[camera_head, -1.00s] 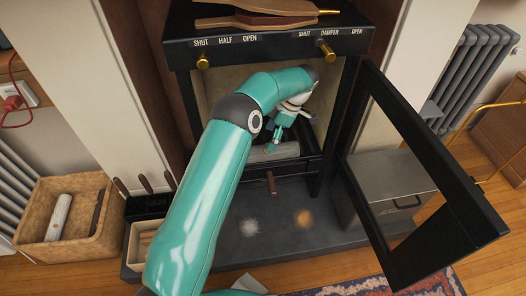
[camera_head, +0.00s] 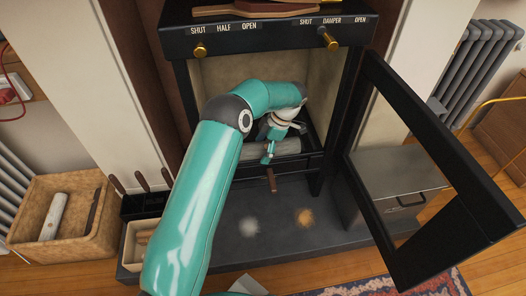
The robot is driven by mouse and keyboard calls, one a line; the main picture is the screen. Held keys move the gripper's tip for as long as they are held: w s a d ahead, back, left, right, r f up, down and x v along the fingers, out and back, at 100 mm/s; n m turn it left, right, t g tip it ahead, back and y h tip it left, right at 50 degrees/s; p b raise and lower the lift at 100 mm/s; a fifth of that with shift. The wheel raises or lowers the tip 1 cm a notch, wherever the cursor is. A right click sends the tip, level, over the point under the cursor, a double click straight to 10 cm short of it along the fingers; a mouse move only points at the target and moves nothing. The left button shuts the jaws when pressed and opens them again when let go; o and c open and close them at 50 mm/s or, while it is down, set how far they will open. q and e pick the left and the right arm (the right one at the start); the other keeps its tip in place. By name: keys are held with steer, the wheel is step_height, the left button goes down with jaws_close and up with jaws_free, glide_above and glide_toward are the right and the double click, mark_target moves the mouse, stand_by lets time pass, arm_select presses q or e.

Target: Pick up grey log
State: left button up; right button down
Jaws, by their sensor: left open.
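A grey log (camera_head: 287,147) lies sideways on the floor of the open stove (camera_head: 324,85). My left arm reaches in through the stove opening. My left gripper (camera_head: 268,154) is open at the log, with its fingers pointing down and overlapping the log's middle in the picture. I cannot tell whether the fingers touch the log. The gripper and forearm hide part of the log and of the stove's inside. My right gripper is not in view.
The stove door (camera_head: 440,165) stands open to the right, above a grey metal box (camera_head: 395,185). A wicker basket (camera_head: 80,245) with a pale log (camera_head: 54,215) stands at left, beside a black rack (camera_head: 145,206) of handled tools.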

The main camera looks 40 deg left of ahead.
arm_select(q)
steer(key=shift+r, duration=0.1)
steer(key=c, duration=1.6)
